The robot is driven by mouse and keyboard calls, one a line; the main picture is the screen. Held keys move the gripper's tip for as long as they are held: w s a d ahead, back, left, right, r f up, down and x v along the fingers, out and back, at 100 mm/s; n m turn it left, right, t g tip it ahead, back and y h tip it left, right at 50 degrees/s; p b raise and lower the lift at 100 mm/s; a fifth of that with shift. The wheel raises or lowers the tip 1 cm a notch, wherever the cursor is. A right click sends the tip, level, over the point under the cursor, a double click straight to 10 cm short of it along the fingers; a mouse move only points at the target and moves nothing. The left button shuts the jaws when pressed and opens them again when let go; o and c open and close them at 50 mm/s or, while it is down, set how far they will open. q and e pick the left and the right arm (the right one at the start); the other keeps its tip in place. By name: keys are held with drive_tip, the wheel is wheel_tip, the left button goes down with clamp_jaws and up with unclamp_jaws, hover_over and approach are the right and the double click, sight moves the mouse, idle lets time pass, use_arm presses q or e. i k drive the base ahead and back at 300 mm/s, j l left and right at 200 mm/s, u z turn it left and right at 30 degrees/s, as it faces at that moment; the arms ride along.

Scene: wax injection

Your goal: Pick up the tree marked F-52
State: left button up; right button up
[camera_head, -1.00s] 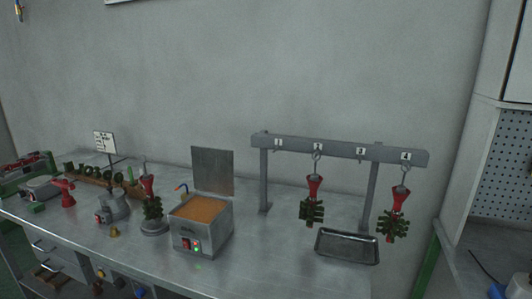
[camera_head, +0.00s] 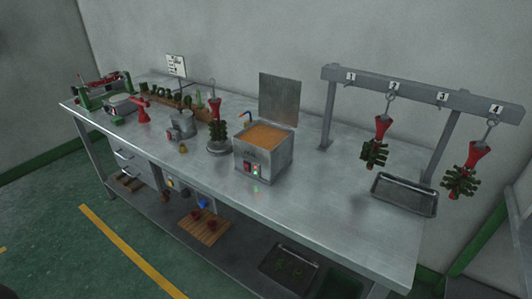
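Three trees with red tops and dark green branches show in the head view. One tree (camera_head: 376,143) hangs from hook 2 of the grey rack. Another tree (camera_head: 465,171) hangs from hook 4. A third tree (camera_head: 217,126) stands upright on a round grey base (camera_head: 219,147) left of the wax pot. I cannot read any F-52 mark on them at this size. Neither of my grippers is in view.
The metal bench (camera_head: 310,203) carries a wax pot (camera_head: 262,157) with a raised lid (camera_head: 279,99), a metal tray (camera_head: 404,195) under the rack (camera_head: 420,92), and small tools at left. A lower shelf holds a wooden board (camera_head: 203,229). Green floor (camera_head: 75,225) lies open in front.

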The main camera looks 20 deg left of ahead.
sight(217, 125)
drive_tip(key=i+j+z, duration=0.1)
drive_tip(key=j, duration=0.2)
drive_tip(key=i+j+z, duration=0.1)
drive_tip(key=j, duration=0.2)
drive_tip(key=i+j, duration=0.2)
drive_tip(key=i+j+z, duration=0.15)
drive_tip(key=j, duration=0.25)
